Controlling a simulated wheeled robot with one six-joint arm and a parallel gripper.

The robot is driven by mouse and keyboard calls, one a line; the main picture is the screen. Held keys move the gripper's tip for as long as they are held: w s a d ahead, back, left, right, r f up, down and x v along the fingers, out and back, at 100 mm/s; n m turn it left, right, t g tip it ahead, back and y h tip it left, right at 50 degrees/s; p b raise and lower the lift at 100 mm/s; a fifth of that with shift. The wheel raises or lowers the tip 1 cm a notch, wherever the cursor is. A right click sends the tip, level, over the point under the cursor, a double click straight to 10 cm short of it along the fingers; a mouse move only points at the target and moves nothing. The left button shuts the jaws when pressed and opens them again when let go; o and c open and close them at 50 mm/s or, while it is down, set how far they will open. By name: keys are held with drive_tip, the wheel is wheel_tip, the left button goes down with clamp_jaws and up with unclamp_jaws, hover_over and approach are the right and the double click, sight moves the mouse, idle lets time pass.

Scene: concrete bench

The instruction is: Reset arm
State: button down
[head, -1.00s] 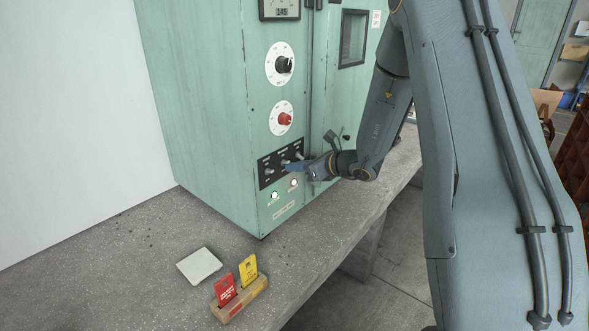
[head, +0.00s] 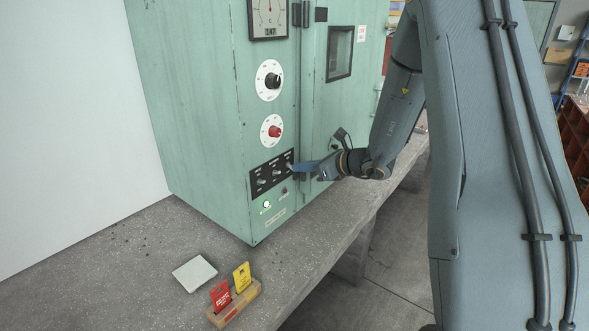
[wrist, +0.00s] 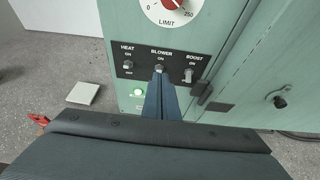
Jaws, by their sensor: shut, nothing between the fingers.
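My gripper (head: 296,168) is shut and empty, its blue-grey fingers pointing at the black switch panel (head: 262,184) on the green cabinet. In the wrist view the closed fingertips (wrist: 159,75) are at the BLOWER switch (wrist: 158,67), the middle one; I cannot tell whether they touch it. The HEAT switch (wrist: 128,65) is to the left and the BOOST switch (wrist: 188,74) to the right. A green lamp (head: 266,205) glows below the panel; the lamp beside it (head: 284,191) looks dark.
The green cabinet (head: 205,110) carries a red knob (head: 275,131), a black knob (head: 272,81) and a gauge. A white square tile (head: 194,273) and a wooden holder (head: 237,311) with red and yellow tags lie on the concrete bench (head: 110,275). The bench front is mostly clear.

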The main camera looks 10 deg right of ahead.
drive_tip(key=shift+s+d+r, duration=0.3)
drive_tip(key=shift+s+r, duration=0.05)
drive_tip(key=shift+s, duration=0.2)
drive_tip(key=s+a+f+n+g+b, duration=0.1)
drive_tip(key=s+a+f+n+g, duration=0.1)
drive_tip(key=s+a+n+g, duration=0.3)
drive_tip(key=s+a+f+n+g+h, duration=0.15)
drive_tip(key=s+n, duration=0.25)
drive_tip(key=s, duration=0.4)
drive_tip(key=s+a+f+n+g+b, duration=0.1)
drive_tip(key=s+a+f+n+g, duration=0.1)
drive_tip(key=s+a+n, duration=0.3)
drive_tip(key=s+d+f+n+h+b, duration=0.1)
drive_tip(key=s+d+n+h, duration=0.5)
drive_tip(key=s+n, duration=0.6)
drive_tip(key=shift+d+f+n+g+b, duration=0.25)
drive_tip(key=shift+d+n+g+b, duration=0.35)
drive_tip(key=shift+d+n, duration=0.5)
